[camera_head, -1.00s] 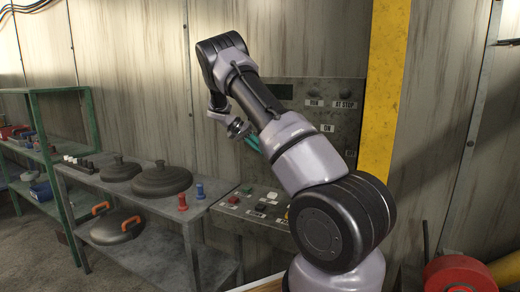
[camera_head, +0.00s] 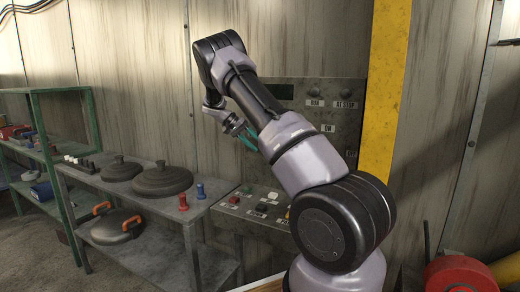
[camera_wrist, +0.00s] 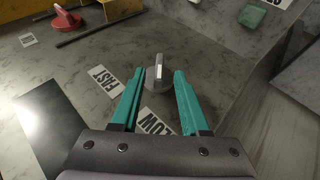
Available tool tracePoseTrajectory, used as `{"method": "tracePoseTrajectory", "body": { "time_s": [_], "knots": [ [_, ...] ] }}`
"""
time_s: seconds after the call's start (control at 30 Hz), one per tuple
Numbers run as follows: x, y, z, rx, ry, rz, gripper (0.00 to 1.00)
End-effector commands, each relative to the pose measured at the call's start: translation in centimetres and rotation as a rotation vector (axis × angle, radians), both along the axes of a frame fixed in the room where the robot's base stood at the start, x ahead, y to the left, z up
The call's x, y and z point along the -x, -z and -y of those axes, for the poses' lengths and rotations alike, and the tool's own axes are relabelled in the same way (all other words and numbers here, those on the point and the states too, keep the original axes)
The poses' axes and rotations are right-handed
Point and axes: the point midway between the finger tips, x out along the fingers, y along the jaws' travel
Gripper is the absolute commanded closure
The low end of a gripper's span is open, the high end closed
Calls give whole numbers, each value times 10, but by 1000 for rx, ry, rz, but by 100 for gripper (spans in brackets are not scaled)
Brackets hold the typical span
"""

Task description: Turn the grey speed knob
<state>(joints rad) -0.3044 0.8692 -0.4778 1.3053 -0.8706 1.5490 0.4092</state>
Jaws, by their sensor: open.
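The grey speed knob (camera_wrist: 159,74) shows in the wrist view as a round disc with a raised ridge on the panel face. The labels FAST (camera_wrist: 104,86) and SLOW (camera_wrist: 155,125) are beside it. My gripper (camera_wrist: 164,78) has two teal fingers, open, one on each side of the knob in the picture. Whether they touch it I cannot tell. In the head view my gripper (camera_head: 247,139) is at the control panel (camera_head: 325,108), mostly behind my arm. The knob is hidden there.
A red knob (camera_wrist: 66,18) and a green button (camera_wrist: 252,15) are on the panel in the wrist view. In the head view, a shelf with lidded pots (camera_head: 162,180) stands left of the panel. A yellow post (camera_head: 385,90) stands to the right.

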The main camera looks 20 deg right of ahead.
Motion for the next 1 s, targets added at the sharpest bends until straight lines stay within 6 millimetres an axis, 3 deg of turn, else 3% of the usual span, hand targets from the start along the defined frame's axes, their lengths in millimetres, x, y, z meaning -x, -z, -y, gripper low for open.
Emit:
{"method": "tracePoseTrajectory", "body": {
  "time_s": [0.2, 0.4, 1.0],
  "knots": [
    [-12, -32, -31, 1, -2, 3, 55],
    [-18, -50, -49, 2, -1, 0, 55],
    [-18, -57, -52, -6, 1, 0, 55]
  ]
}}
